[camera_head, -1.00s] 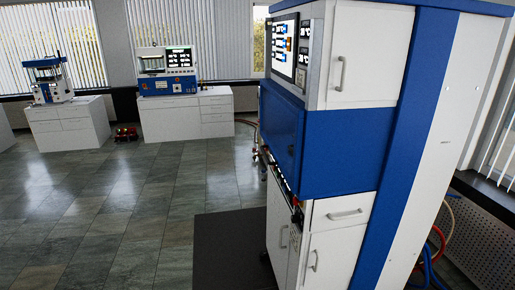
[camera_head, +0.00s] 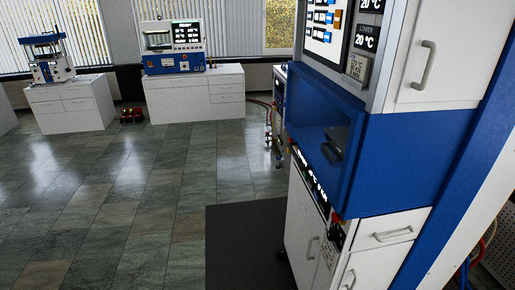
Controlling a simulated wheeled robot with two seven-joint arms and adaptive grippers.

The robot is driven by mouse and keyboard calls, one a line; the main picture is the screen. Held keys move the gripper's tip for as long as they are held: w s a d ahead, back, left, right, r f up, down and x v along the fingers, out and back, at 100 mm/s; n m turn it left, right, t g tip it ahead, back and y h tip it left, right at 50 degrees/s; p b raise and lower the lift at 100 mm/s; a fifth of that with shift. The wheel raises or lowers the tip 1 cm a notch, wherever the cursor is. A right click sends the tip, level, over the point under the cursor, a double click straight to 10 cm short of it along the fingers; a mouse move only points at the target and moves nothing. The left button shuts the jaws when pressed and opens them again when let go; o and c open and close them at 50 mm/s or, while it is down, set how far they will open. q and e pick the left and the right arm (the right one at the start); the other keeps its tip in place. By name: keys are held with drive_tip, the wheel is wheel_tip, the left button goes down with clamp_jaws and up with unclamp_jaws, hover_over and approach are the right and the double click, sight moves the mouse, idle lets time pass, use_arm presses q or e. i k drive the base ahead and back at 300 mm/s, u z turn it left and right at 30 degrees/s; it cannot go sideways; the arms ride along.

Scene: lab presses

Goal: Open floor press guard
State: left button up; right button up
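The floor press (camera_head: 408,155) is a tall blue and white cabinet filling the right side of the head view, seen at an angle. Its guard (camera_head: 325,155) is a dark, see-through panel in a blue frame on the front, at mid height. A small dark handle-like part shows by the guard's right side. The guard looks closed, though the steep angle makes this hard to be sure of. Neither of my grippers is in view.
A dark mat (camera_head: 248,244) lies on the floor before the press. Open tiled floor (camera_head: 120,205) lies to the left. A bench press (camera_head: 173,48) and another small press (camera_head: 47,58) stand on white cabinets at the back. A red object (camera_head: 131,116) lies between them.

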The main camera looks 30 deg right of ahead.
sight(337, 198)
drive_tip(key=i, duration=0.9)
drive_tip(key=z, duration=0.3)
